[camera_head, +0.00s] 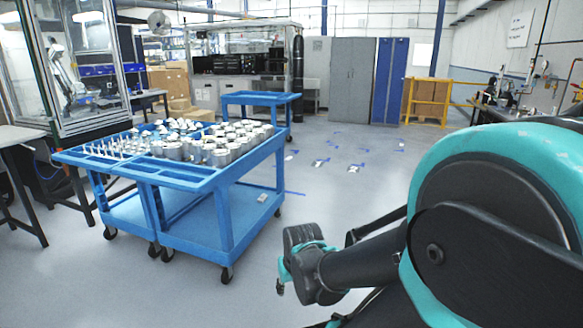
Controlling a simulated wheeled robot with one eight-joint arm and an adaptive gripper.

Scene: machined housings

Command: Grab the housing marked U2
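Several silvery-grey cylindrical housings (222,143) stand in rows on the right half of the top tray of a blue cart (182,182), left of centre. They are too small and far off to read any marking, so I cannot tell which is U2. My teal and black arm fills the right side and reaches toward the lower middle. Its far end, where my gripper (285,278) seems to be, is in front and to the right of the cart, apart from the housings. Its fingers cannot be made out clearly.
Smaller pale parts (110,148) stand on the cart's left half. A second blue cart (262,98) stands behind. A glass-walled cell (80,65) and a table (18,135) are at left. The floor (345,195) right of the cart is open, with small taped items.

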